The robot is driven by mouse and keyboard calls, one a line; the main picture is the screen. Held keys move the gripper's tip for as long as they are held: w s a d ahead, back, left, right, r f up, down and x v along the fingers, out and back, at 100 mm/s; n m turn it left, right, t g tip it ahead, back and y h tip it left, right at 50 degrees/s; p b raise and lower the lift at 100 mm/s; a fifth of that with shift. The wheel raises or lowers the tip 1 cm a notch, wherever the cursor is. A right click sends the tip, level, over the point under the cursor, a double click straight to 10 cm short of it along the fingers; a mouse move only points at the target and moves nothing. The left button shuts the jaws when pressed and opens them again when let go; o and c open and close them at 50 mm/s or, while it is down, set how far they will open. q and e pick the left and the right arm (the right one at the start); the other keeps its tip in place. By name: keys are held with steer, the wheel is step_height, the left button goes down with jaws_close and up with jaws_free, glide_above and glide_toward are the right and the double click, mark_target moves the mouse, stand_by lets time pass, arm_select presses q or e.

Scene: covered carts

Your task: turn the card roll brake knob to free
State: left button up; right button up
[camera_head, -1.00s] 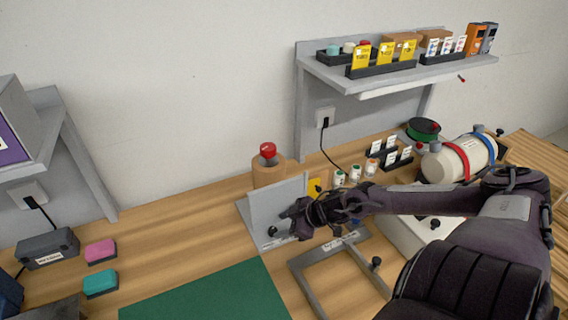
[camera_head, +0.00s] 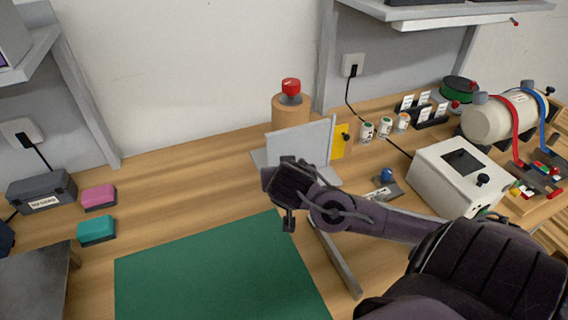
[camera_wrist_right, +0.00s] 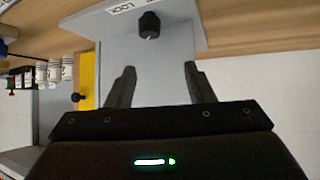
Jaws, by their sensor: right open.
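In the right wrist view a black knob (camera_wrist_right: 149,24) stands on a grey plate (camera_wrist_right: 185,28), with a small pale mark on its lower edge. A white label (camera_wrist_right: 125,6) beside it reads LOCK. My right gripper (camera_wrist_right: 160,70) is open, its two fingers apart and empty, with the knob ahead of the gap and not between them. In the head view my right gripper (camera_head: 284,190) is in front of the grey upright bracket (camera_head: 300,146) and hides the knob. My left gripper is not in view.
A brown cylinder with a red knob (camera_head: 291,87) stands behind the bracket. A yellow plate (camera_head: 341,142) with a black knob is right of it. A white box (camera_head: 455,175) and a blue knob (camera_head: 386,174) are farther right. The green mat (camera_head: 215,275) is clear.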

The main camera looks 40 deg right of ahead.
steer(key=shift+s+a+f+m+g, duration=0.15)
steer(key=shift+s+f+m+g, duration=0.35)
steer(key=shift+s+m+g, duration=0.3)
steer(key=p+x, duration=0.1)
steer(key=x, duration=0.5)
steer(key=shift+w+f, duration=0.15)
steer(key=shift+f, duration=0.05)
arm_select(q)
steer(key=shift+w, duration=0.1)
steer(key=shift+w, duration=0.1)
